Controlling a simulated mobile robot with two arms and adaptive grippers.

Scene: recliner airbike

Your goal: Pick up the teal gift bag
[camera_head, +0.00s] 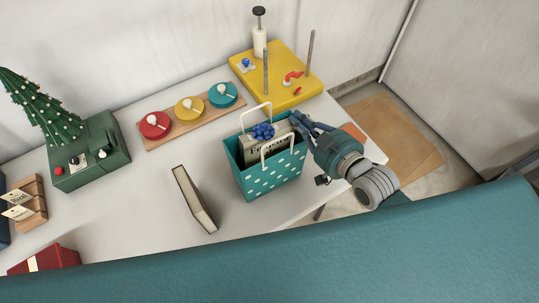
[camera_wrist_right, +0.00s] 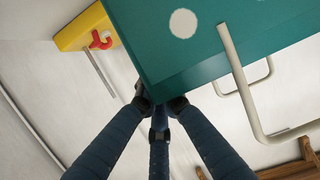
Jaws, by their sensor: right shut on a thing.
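The teal gift bag (camera_head: 270,175) has white dots and two white handles, and stands near the table's front edge. A boxed item with a blue bow (camera_head: 262,131) shows in its opening. My right gripper (camera_head: 300,125) is at the bag's right upper edge, shut on it. In the right wrist view, my fingers (camera_wrist_right: 160,108) meet at the edge of the bag (camera_wrist_right: 225,40), with a white handle beside them. I cannot tell whether the bag's bottom touches the table. My left gripper is not in view.
A yellow board (camera_head: 279,86) with posts and a pump bottle (camera_head: 259,40) stands behind the bag. A book (camera_head: 193,198) is to its left. A wooden tray (camera_head: 184,130) with coloured plates lies further back. A green box (camera_head: 88,168) with a small tree (camera_head: 38,105) is far left.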

